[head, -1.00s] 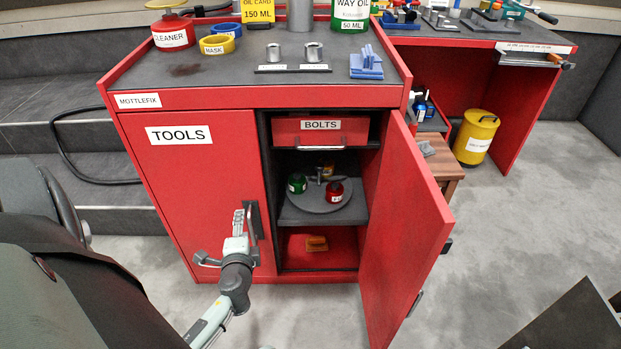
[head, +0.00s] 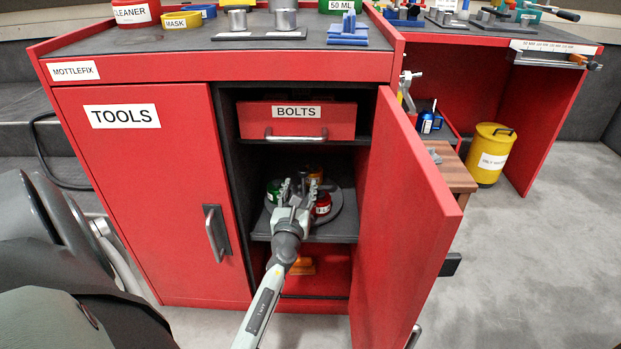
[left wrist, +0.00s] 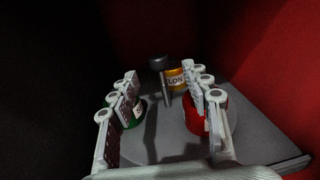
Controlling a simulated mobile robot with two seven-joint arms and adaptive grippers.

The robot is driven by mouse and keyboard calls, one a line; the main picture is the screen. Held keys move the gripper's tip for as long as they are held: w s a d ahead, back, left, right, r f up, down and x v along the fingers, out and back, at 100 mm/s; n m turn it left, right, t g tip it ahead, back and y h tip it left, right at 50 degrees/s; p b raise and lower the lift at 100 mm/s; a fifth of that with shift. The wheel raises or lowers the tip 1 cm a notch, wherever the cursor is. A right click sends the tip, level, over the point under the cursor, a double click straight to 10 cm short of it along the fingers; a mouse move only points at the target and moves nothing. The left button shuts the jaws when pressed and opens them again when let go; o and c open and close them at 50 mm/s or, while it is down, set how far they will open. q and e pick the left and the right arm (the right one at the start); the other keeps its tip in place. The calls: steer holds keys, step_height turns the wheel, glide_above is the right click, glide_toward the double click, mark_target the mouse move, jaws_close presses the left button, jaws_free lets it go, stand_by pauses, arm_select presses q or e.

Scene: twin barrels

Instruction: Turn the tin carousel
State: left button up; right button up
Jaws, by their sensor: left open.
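The tin carousel is a round grey turntable (head: 343,215) on the middle shelf of the open right compartment. It carries a green tin (head: 273,192) on the left, a red tin (head: 323,204) on the right and a yellow-orange tin (left wrist: 176,78) at the back. A dark grey knobbed post (left wrist: 160,64) stands up near its middle. My left gripper (head: 294,190) is inside the compartment over the front of the carousel. In the left wrist view its fingers (left wrist: 160,100) are spread, with the post beyond and between them; they partly hide the green and red tins.
The red cabinet door (head: 405,220) stands open on the right, close to my arm. The bolts drawer (head: 310,121) is shut above the carousel. An orange object (head: 303,265) lies on the bottom shelf. The tools door (head: 160,200) is shut on the left.

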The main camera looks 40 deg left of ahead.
mark_target(303, 174)
arm_select(q)
steer(key=shift+w+a, duration=0.2)
steer(key=shift+w, duration=0.05)
steer(key=b+x, duration=0.1)
steer(key=x, duration=0.6)
steer(key=shift+b, duration=0.3)
jaws_close()
